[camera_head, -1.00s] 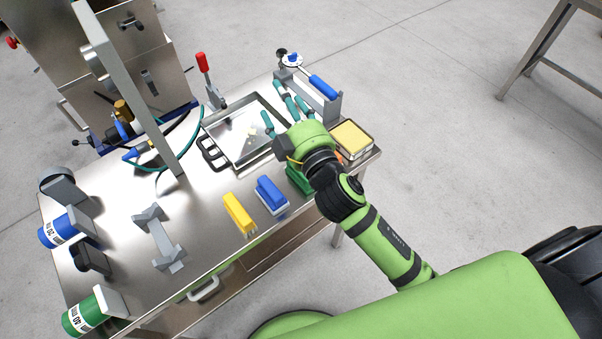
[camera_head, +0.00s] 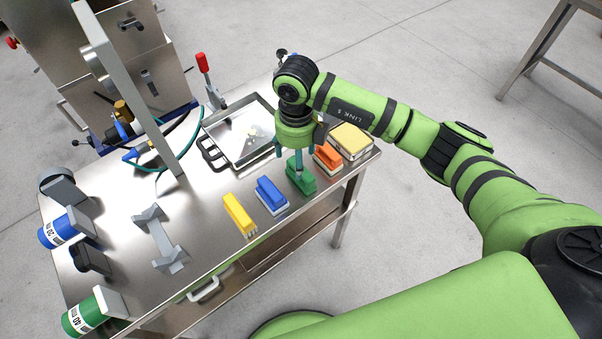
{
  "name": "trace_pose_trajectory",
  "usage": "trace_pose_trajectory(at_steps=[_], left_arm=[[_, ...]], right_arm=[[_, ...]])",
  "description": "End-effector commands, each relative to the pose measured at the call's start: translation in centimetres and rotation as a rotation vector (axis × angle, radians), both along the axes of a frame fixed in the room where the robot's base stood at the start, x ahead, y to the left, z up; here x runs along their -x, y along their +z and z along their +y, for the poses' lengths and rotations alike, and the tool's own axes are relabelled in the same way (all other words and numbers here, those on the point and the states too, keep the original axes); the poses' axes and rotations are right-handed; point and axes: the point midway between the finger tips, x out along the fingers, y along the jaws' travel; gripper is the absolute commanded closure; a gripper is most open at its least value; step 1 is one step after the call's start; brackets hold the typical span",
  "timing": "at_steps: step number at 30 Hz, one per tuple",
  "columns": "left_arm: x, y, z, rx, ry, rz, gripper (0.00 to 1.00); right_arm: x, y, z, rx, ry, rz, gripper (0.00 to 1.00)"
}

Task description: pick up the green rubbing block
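The green rubbing block (camera_head: 301,178) stands on the metal table near its front edge, between a blue block and an orange one. My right gripper (camera_head: 290,163) points down from above it. Its teal fingers are spread apart, with one fingertip in front of or against the green block's top and another to the left of the block. The rest of the gripper is partly hidden by my green wrist. I see no block held. My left gripper is not in view.
Blue (camera_head: 271,195) and yellow (camera_head: 239,214) blocks stand left of the green one. A metal tray (camera_head: 232,140) lies behind. A grey stand (camera_head: 160,240) is farther left.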

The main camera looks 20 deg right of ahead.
Motion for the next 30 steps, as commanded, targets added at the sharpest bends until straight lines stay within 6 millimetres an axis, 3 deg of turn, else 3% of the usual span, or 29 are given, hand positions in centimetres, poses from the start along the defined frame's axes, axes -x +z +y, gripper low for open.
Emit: trace_pose_trajectory(at_steps=[11, 15, 24, 29, 30], left_arm=[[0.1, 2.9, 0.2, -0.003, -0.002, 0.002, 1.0], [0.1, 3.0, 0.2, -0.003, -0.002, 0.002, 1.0], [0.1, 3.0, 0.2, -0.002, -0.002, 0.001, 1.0], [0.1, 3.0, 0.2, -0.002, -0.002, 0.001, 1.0], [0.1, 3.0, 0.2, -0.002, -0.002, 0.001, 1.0]], right_arm=[[-0.1, -4.2, -0.6, 0.014, -0.003, 0.008, 0.29], [-0.2, -6.2, -0.6, 0.012, -0.001, 0.005, 0.29], [-0.3, -6.8, -0.6, 0.011, 0.0, 0.002, 0.29], [-0.3, -6.8, -0.6, 0.011, 0.0, 0.002, 0.91], [-0.3, -6.8, -0.6, 0.011, 0.0, 0.002, 0.92]])
